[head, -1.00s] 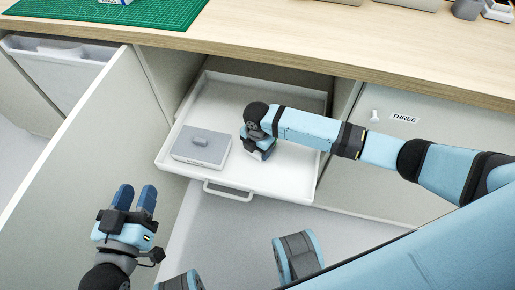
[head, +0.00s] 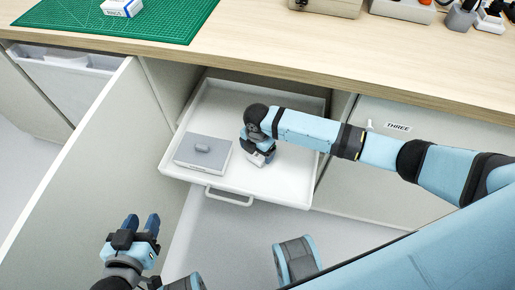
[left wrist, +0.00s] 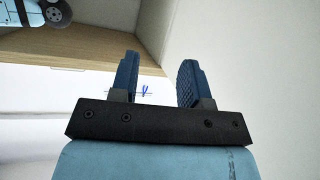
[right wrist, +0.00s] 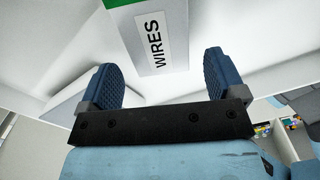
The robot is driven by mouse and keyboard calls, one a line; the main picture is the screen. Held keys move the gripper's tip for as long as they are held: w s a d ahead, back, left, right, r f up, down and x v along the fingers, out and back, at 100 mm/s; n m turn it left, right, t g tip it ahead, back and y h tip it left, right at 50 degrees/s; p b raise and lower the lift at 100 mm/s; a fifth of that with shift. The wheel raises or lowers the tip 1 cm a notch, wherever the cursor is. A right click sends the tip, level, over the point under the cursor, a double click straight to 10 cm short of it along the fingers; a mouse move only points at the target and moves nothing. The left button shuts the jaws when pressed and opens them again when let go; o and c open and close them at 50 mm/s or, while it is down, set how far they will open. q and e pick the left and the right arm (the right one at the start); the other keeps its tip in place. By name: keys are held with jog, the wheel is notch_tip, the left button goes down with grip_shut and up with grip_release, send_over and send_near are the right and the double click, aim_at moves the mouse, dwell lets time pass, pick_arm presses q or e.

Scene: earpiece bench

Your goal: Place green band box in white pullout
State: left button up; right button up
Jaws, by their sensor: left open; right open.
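The white pullout (head: 285,185) is drawn out below the bench. My right gripper (head: 262,157) is inside it, right of centre, and is open. In the right wrist view, a white box (right wrist: 178,62) labelled WIRES, with a green strip (right wrist: 117,3) at the picture's top edge, lies just ahead of and between the fingers (right wrist: 165,85). Whether the fingers touch it I cannot tell. In the head view this box is mostly hidden by my gripper. My left gripper (head: 141,224) is open and empty, low on the left, outside the pullout.
A grey-topped box (head: 203,152) with a grey piece on it occupies the pullout's left side. A tall pale panel (head: 75,165) stands left of it. A green mat (head: 110,22) with a small white box (head: 122,7) lies on the bench. The pullout's front right is bare.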

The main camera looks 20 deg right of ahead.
aim_at(258, 154)
notch_tip(258, 154, up, 3)
jog(key=shift+r+p, duration=0.1)
jog(key=shift+p, duration=1)
jog(key=shift+r+p, duration=0.55)
jog(key=shift+p, duration=0.1)
pick_arm(q)
jog(key=shift+s+a+f+g+y, duration=0.2)
jog(key=shift+s+a+g, duration=0.1)
jog(key=shift+a, duration=0.1)
jog(key=shift+s+a+f+g+y, duration=0.15)
jog(key=shift+s+a+g+y, duration=0.05)
jog(key=shift+a+g, duration=0.15)
pick_arm(e)
jog(key=shift+r, duration=0.15)
